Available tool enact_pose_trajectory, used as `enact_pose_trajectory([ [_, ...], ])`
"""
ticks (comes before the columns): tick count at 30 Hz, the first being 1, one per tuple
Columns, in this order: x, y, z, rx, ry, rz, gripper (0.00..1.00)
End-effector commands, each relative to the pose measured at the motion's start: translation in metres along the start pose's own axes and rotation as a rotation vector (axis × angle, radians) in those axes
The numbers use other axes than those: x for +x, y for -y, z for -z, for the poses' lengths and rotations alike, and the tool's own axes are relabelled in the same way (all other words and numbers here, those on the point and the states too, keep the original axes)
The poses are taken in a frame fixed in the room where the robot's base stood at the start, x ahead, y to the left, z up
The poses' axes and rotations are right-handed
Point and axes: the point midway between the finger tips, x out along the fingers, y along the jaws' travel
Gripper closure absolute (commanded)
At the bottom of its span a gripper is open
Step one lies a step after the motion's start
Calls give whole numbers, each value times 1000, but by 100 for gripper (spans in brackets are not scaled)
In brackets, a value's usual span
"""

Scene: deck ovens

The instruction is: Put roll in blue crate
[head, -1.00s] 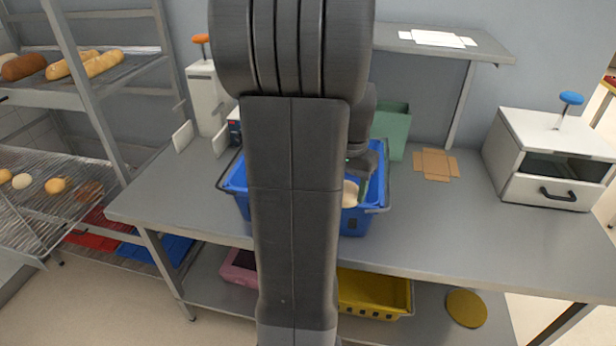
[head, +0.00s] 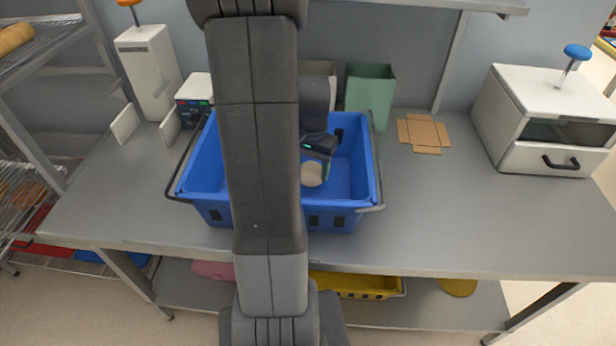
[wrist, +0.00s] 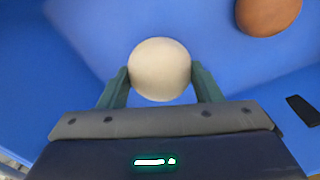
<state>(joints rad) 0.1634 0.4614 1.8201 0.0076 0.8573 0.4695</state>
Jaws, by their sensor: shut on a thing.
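The blue crate (head: 352,212) stands on the grey table, partly hidden behind my arm in the head view. My gripper (wrist: 160,84) is shut on a pale round roll (wrist: 160,68), with a green finger on each side of it. In the head view the pale roll (head: 312,174) shows at my gripper (head: 318,165), inside the crate's outline. The wrist view shows blue crate surface behind and around the roll. A brown round roll (wrist: 268,14) lies in the crate at the top right of the wrist view. Whether the pale roll touches the crate floor, I cannot tell.
A green bin (head: 371,92) stands behind the crate. A flat brown cardboard piece (head: 424,134) and a white machine with a blue knob (head: 545,120) are on the right. A white device (head: 195,97) stands behind left. The table's front right is clear.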

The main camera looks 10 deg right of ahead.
Motion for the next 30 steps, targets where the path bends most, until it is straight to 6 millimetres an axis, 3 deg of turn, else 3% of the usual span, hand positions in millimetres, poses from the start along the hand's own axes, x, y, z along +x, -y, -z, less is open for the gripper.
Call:
enact_pose_trajectory([
  [9,36,0,0,0,2,-1,64],
  [22,44,0,0,0,-1,0,64],
  [23,43,0,0,0,-1,0,38],
  [25,42,0,0,0,-1,0,24],
  [26,42,0,0,0,-1,0,19],
  [30,42,0,0,0,0,0,19],
])
